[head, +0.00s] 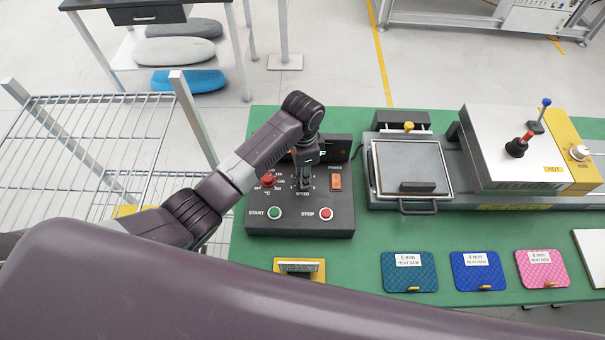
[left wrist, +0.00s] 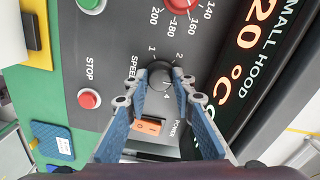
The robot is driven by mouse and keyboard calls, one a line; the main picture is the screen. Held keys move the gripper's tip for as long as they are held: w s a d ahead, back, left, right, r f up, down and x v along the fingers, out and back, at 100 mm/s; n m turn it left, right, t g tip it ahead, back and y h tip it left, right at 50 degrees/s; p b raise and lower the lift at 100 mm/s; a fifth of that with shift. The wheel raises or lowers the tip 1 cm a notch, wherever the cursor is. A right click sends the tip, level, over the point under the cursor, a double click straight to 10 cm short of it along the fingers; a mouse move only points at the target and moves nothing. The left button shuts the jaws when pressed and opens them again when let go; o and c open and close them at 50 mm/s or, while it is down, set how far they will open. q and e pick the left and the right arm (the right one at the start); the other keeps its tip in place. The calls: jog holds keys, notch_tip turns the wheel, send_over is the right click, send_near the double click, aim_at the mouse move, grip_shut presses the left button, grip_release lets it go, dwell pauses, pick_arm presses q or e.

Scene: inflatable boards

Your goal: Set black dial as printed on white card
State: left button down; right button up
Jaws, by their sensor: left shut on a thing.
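The black dial (left wrist: 158,72), marked SPEED, is on the dark control box (head: 335,218). My left gripper (left wrist: 163,82) reaches down over the box and is shut on the dial, one finger on each side. The numbers 1, 2 and 4 show around the dial; its pointer is hidden by the fingers. In the head view my left gripper (head: 304,178) covers most of the dial. White cards lie on the coloured mats: one on the teal mat (head: 408,260) reads 6 mm, one on the blue mat (head: 477,260) 4 mm, one on the pink mat (head: 540,256) 6 mm. My right gripper is out of view.
The box also has a red temperature dial (head: 267,180), an orange power switch (head: 336,182), a green START button (head: 274,213) and a red STOP button (head: 326,213). A heated press (head: 408,165) stands to its right. A wire rack (head: 90,140) is at left.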

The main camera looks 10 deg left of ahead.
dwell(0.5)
pick_arm(q)
jog(key=c, duration=1.6)
grip_release()
notch_tip(320, 180, up, 12)
jog(key=shift+w, duration=0.1)
jog(key=shift+d+f, duration=0.1)
